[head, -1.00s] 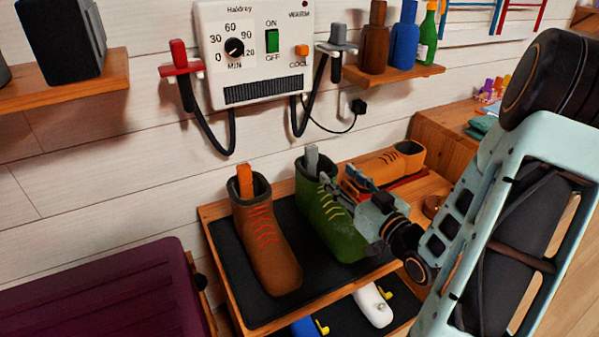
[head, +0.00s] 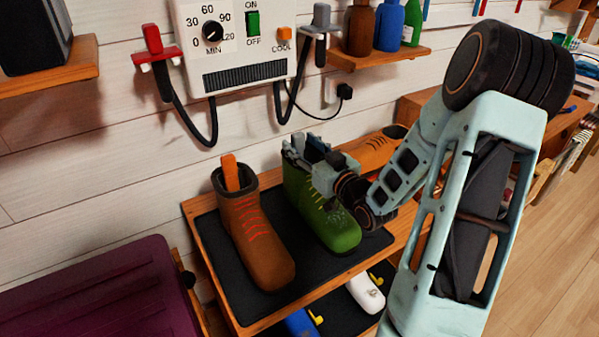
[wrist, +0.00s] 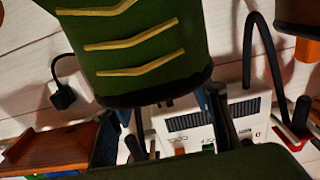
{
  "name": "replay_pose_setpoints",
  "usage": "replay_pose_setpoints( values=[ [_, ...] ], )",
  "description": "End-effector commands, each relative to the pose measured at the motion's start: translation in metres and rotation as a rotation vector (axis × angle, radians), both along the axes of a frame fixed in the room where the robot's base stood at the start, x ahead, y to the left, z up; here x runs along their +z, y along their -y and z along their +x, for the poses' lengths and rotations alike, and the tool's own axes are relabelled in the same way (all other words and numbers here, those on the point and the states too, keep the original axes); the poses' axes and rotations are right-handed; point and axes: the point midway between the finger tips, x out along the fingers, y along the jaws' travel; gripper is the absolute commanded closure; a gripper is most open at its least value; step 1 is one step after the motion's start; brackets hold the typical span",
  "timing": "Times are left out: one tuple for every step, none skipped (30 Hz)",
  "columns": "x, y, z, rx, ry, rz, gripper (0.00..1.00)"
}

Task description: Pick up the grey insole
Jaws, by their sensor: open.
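The green boot (head: 325,208) stands upright on the black mat of the wooden bench, laces facing me. The top of the grey insole (head: 298,145) appears to stick up from its opening, partly hidden by my gripper (head: 304,153). My gripper is open, its fingers at the boot's opening close to the insole. In the wrist view the boot (wrist: 135,50) looks upside down, with its dark rim just above my open fingers (wrist: 165,128). The insole is hard to make out there, and I cannot tell whether the fingers touch it.
A brown boot (head: 258,240) with an orange insole (head: 230,172) stands just left. An orange shoe (head: 372,155) lies behind my wrist. The dryer (head: 240,50) hangs on the wall above, with hoses. A lower shelf holds a white item (head: 366,293) and a blue item (head: 301,322).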

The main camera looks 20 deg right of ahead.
Motion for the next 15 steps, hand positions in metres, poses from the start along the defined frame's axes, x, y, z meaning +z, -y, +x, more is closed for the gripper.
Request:
replay_pose_setpoints(
  values=[
    [0.0, -0.0018, 0.0057, 0.002, 0.001, 0.0, 0.55],
    [0.0003, -0.0023, 0.0081, 0.001, 0.001, 0.0, 0.55],
    [0.0007, -0.0025, 0.0103, 0.001, 0.001, 0.0, 0.55],
    [0.0008, -0.0027, 0.0113, 0.001, 0.001, 0.0, 0.55],
    [0.0009, -0.0028, 0.0118, 0.0, 0.001, 0.0, 0.55],
    [0.001, -0.0028, 0.0119, 0.0, 0.001, 0.0, 0.55],
    [0.001, -0.0027, 0.0118, 0.0, 0.0, 0.0, 0.55],
    [0.001, -0.0027, 0.0117, 0.0, 0.0, 0.0, 0.55],
    [0.001, -0.0027, 0.0116, 0.0, 0.0, 0.0, 0.55],
    [0.001, -0.0026, 0.0115, 0.0, 0.0, 0.0, 0.55],
    [0.001, -0.0026, 0.0115, 0.0, 0.0, 0.0, 0.57],
    [0.001, -0.0025, 0.0114, 0.0, 0.0, 0.0, 0.62],
    [0.0009, -0.0025, 0.0114, 0.0, 0.0, 0.0, 0.65],
    [0.0009, -0.0025, 0.0114, 0.0, 0.0, 0.0, 0.68],
    [0.0009, -0.0025, 0.0113, 0.0, 0.0, 0.0, 0.73]
  ],
)
